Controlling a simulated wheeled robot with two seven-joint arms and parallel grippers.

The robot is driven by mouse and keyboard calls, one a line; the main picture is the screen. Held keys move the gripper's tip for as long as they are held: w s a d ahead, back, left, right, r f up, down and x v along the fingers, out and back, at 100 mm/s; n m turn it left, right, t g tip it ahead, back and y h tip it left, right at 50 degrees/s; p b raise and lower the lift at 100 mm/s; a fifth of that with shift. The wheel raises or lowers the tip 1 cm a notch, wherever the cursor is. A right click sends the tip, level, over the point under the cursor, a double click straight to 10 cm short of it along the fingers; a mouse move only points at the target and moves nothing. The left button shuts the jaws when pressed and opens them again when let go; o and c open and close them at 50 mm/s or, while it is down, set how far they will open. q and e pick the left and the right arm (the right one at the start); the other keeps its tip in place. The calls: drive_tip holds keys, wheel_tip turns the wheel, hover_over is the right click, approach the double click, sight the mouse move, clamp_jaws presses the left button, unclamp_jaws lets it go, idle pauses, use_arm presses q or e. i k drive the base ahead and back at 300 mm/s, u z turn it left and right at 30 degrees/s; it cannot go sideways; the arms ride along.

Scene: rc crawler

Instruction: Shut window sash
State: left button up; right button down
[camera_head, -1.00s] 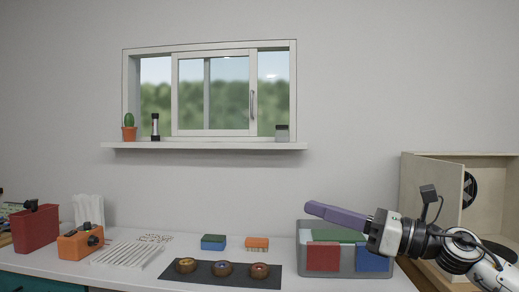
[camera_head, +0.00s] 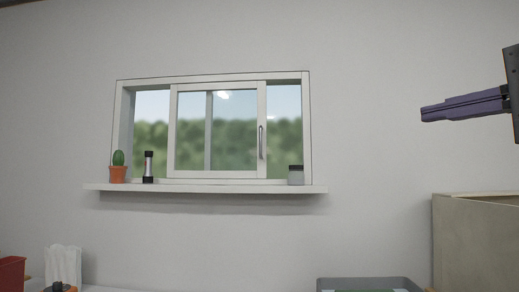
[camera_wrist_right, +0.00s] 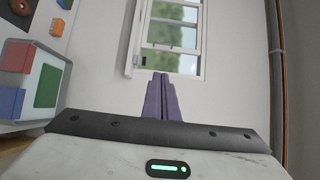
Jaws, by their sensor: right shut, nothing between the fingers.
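The window (camera_head: 212,76) is set in the wall, with a white-framed sliding sash (camera_head: 171,130) in the middle of its opening. Open gaps show on both the left and right of the sash. A vertical handle (camera_head: 262,142) is on the sash's right stile. My right gripper (camera_head: 425,114), with purple fingers, is shut and empty, well to the right of the window and apart from it. In the right wrist view its closed fingers (camera_wrist_right: 161,82) point toward the window (camera_wrist_right: 203,40), which appears turned sideways. My left gripper is not in view.
A sill (camera_head: 210,188) below the window carries a potted cactus (camera_head: 118,172), a small black-and-white cylinder (camera_head: 148,167) and a grey jar (camera_head: 296,176) near the right gap. A wooden box (camera_head: 470,240) stands at the lower right. The wall between gripper and window is clear.

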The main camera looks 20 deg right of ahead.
sight(261, 86)
drive_tip(key=i, duration=1.45)
